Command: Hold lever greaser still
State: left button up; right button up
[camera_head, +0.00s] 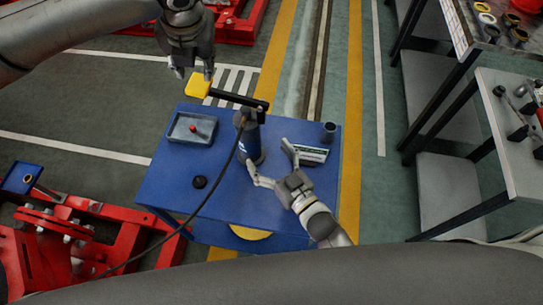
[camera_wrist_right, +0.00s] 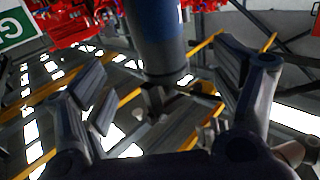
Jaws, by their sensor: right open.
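The lever greaser has a dark blue barrel (camera_head: 249,147) standing upright on the blue cart top (camera_head: 175,180). Its black lever (camera_head: 238,98) reaches left to a yellow grip (camera_head: 198,86). My left gripper (camera_head: 193,74) is at the yellow grip, its fingers apart; whether they press on it is unclear. My right gripper (camera_head: 271,160) is open to the right of the barrel, with one finger near its lower part. In the right wrist view the barrel (camera_wrist_right: 158,40) stands ahead, between the spread fingers (camera_wrist_right: 160,100); no contact is clear.
A tray with a red-knobbed item (camera_head: 191,128), a small black cap (camera_head: 199,182), a white-green box (camera_head: 309,153) and a dark cup (camera_head: 328,131) are on the cart. A black hose (camera_head: 215,186) runs from the greaser to the red frame (camera_head: 60,250). Benches (camera_head: 512,125) stand at the right.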

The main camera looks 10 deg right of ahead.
aim_at(248, 130)
jog(key=x, duration=1)
jog(key=shift+w, duration=0.2)
jog(key=shift+c, duration=0.3)
jog(key=shift+c, duration=1)
grip_shut()
dwell(0.4)
pick_arm(q)
jog(key=shift+c, duration=0.3)
